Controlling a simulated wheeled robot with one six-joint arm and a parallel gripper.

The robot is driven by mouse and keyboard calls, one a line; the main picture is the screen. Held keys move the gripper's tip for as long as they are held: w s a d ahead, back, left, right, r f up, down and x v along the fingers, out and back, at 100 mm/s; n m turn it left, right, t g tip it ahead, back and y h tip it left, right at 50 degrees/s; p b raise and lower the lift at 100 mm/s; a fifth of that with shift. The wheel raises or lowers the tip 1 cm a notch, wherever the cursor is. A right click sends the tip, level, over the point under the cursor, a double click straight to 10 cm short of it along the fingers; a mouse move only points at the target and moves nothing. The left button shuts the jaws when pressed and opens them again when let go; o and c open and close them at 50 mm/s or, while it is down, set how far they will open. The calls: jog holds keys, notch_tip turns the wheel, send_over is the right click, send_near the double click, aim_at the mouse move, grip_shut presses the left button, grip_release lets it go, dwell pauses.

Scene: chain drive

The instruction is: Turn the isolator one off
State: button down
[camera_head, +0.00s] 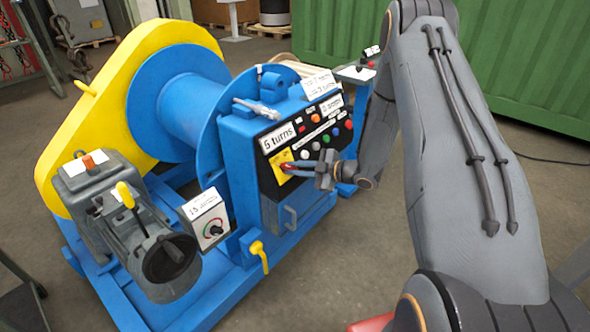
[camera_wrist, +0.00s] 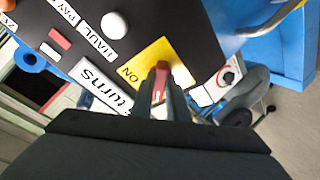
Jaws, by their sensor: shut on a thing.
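The isolator is a red handle (camera_head: 285,168) on a yellow plate (camera_head: 282,157) at the lower left of the winch's black control panel (camera_head: 315,143). In the wrist view the yellow plate (camera_wrist: 169,50) carries the word ON, and the red handle (camera_wrist: 181,74) shows at the fingertips. My gripper (camera_head: 292,170) reaches in from the right and is shut on the red handle. It also shows in the wrist view (camera_wrist: 162,88), where the fingers hide part of the handle and plate.
Coloured buttons (camera_head: 326,138) sit right of the isolator, close to my gripper. A "turns" label (camera_head: 278,137) is just above it. A blue pull handle (camera_head: 288,219) is below. Open floor lies at the front right.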

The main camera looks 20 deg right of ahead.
jog(key=c, duration=1.7)
grip_release()
jog(key=shift+s+a, duration=0.1)
jog(key=shift+a, duration=0.2)
jog(key=shift+d, duration=0.15)
jog(key=shift+s+d+r, duration=0.15)
jog(key=shift+s+d, duration=0.15)
jog(key=shift+d, duration=0.15)
jog(key=b+v, duration=0.1)
jog(key=v, duration=0.5)
jog(key=shift+s+d+r, duration=0.2)
jog(key=shift+s, duration=0.1)
